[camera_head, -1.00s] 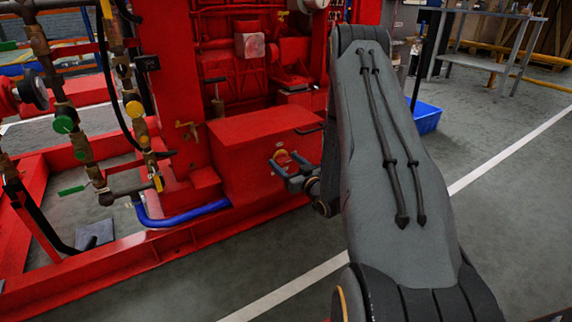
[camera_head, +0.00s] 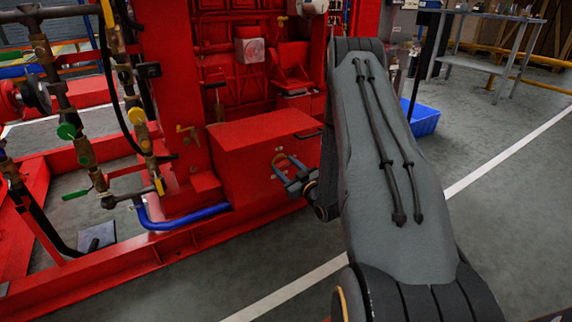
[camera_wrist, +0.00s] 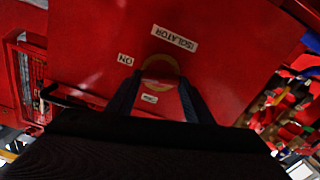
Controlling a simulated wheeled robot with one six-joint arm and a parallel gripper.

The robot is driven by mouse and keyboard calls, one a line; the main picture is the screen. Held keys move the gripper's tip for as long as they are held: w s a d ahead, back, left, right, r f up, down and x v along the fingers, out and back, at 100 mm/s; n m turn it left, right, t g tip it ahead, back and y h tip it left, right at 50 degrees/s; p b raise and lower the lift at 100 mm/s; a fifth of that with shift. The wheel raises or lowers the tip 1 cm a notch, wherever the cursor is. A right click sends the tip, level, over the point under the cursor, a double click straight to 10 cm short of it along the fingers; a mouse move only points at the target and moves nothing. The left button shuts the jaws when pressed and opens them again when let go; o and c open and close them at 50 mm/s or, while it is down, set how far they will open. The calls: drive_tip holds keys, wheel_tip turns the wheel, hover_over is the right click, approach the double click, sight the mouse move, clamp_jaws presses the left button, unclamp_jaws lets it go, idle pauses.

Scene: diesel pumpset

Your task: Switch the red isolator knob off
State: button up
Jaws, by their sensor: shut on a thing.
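The red isolator knob (camera_wrist: 160,90) is on the front face of a red box (camera_head: 240,170), inside a yellow ring (camera_wrist: 160,64). In the wrist view, the two dark fingers of my gripper (camera_wrist: 157,88) stand one on each side of the knob and are shut on it. White labels reading "ISOLATOR" (camera_wrist: 174,38) and "ON" (camera_wrist: 125,60) are beside the ring; a small label (camera_wrist: 149,98) between the fingers is too small to read. In the head view, my gripper (camera_head: 284,166) is against the box face and mostly hides the knob.
The red pumpset frame (camera_head: 100,262) surrounds the box. Brass pipes with valves (camera_head: 75,135) and a blue hose (camera_head: 180,215) are to the left. A blue crate (camera_head: 424,118) stands on the floor behind my arm. The grey floor (camera_head: 510,200) to the right is clear.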

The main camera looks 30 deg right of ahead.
drive_tip(key=n+p, duration=0.2)
drive_tip(key=n, duration=0.1)
drive_tip(key=shift+s+a+n+p, duration=0.1)
drive_tip(key=shift+a+n+p, duration=0.05)
drive_tip(key=shift+n+p, duration=0.2)
drive_tip(key=n+p, duration=0.2)
drive_tip(key=n, duration=0.1)
drive_tip(key=shift+n+p, duration=0.25)
drive_tip(key=shift+p, duration=0.05)
drive_tip(key=n+p, duration=0.2)
drive_tip(key=n, duration=0.1)
drive_tip(key=shift+a+f+n, duration=0.1)
drive_tip(key=shift+f+n, duration=0.05)
drive_tip(key=shift+n, duration=0.15)
drive_tip(key=shift+f+n+p, duration=0.15)
drive_tip(key=shift+n+p, duration=1.15)
drive_tip(key=shift+n, duration=0.5)
drive_tip(key=o, duration=1)
drive_tip(key=shift+o, duration=0.2)
